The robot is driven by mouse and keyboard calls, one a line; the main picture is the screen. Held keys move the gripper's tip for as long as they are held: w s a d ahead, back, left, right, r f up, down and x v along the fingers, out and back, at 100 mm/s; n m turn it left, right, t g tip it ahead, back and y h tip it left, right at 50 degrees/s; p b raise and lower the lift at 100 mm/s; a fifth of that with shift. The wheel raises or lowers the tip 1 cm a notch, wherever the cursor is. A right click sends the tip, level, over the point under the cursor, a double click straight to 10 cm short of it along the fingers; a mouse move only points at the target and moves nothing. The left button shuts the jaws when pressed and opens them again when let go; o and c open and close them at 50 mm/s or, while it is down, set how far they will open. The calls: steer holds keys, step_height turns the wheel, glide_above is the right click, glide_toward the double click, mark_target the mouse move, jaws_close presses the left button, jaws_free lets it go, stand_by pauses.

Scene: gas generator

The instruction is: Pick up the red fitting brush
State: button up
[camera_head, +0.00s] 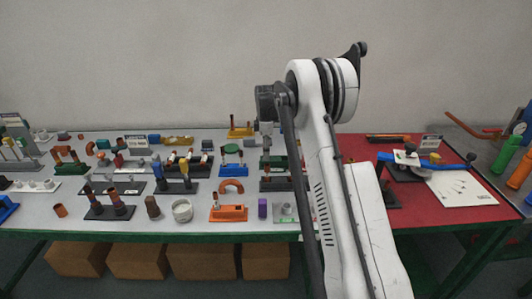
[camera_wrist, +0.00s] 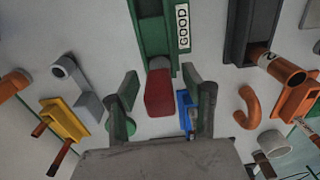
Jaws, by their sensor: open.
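In the wrist view a red block-shaped piece (camera_wrist: 159,98), which looks like the red fitting brush, lies between the two fingers of my gripper (camera_wrist: 160,80). Its far end reaches the mouth of a green channel-shaped holder (camera_wrist: 150,32) marked GOOD. My gripper is open, with a gap visible on each side of the red piece. I cannot tell how far the fingertips are above it. In the head view my dark gripper (camera_head: 267,108) hangs over the back middle of the grey table, partly behind my arm. I cannot make out the red piece there.
In the wrist view a blue part (camera_wrist: 185,108) is close by the right finger and a green round part (camera_wrist: 121,124) by the left. A yellow fixture (camera_wrist: 64,119) and an orange hook (camera_wrist: 249,107) lie farther out. The grey table (camera_head: 130,228) is crowded with fixtures.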

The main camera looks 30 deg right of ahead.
steer(key=shift+f, duration=0.35)
jaws_close()
